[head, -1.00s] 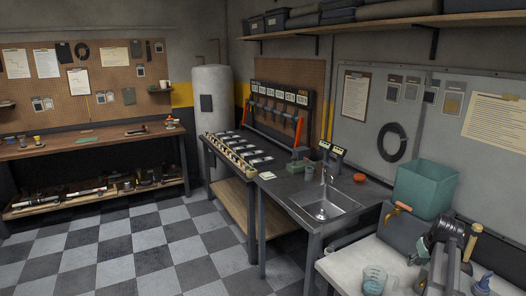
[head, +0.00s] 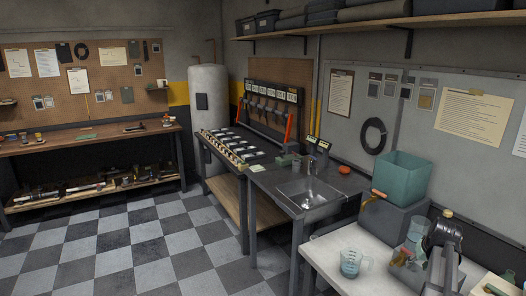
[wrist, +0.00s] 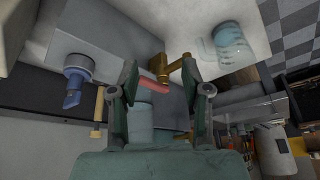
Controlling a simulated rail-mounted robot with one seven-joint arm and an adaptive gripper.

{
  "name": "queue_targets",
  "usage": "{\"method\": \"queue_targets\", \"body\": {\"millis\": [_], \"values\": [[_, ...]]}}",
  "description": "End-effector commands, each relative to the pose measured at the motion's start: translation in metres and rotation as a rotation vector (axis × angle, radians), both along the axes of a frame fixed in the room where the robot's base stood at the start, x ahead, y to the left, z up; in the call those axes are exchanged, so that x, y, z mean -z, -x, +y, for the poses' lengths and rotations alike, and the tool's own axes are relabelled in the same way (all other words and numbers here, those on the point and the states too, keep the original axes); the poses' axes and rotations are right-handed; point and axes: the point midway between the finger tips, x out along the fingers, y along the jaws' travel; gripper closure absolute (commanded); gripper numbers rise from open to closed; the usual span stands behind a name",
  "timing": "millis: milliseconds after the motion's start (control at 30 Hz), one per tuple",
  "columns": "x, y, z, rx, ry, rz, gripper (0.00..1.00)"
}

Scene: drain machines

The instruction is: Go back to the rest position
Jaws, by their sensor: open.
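My gripper (wrist: 158,72) shows in the wrist view with its two dark green fingers spread apart and nothing clamped between them. A brass tap (wrist: 178,68) with a reddish handle (wrist: 152,84) lies beyond the fingertips. In this view the handle falls between the fingers; I cannot tell how far off it is. In the head view the tap (head: 368,201) is on the grey block (head: 395,217) at the right. Dark and metal arm parts at the lower right of the head view partly cover the bench; the gripper's own outline is unclear there.
A clear measuring jug (head: 351,262) stands on the pale bench (head: 330,262). A teal bin (head: 397,178) sits on the grey block. A blue fitting (wrist: 77,72) shows in the wrist view. A sink (head: 310,194) lies beyond the bench. The checkered floor (head: 105,255) at left is clear.

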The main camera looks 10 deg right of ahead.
Motion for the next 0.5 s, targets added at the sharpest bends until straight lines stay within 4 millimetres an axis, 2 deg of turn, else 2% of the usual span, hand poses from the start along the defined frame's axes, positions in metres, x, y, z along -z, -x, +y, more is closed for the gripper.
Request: {"method": "queue_targets", "body": {"millis": [33, 167, 333, 467, 500], "values": [[0.017, 0.009, 0.009, 0.018, -0.014, 0.014, 0.52], [0.047, 0.014, 0.026, 0.047, -0.039, 0.041, 0.52], [0.097, 0.021, 0.059, 0.062, -0.077, 0.088, 0.52], [0.148, 0.029, 0.100, 0.064, -0.115, 0.144, 0.52], [0.167, 0.034, 0.115, 0.062, -0.127, 0.166, 0.52]]}}
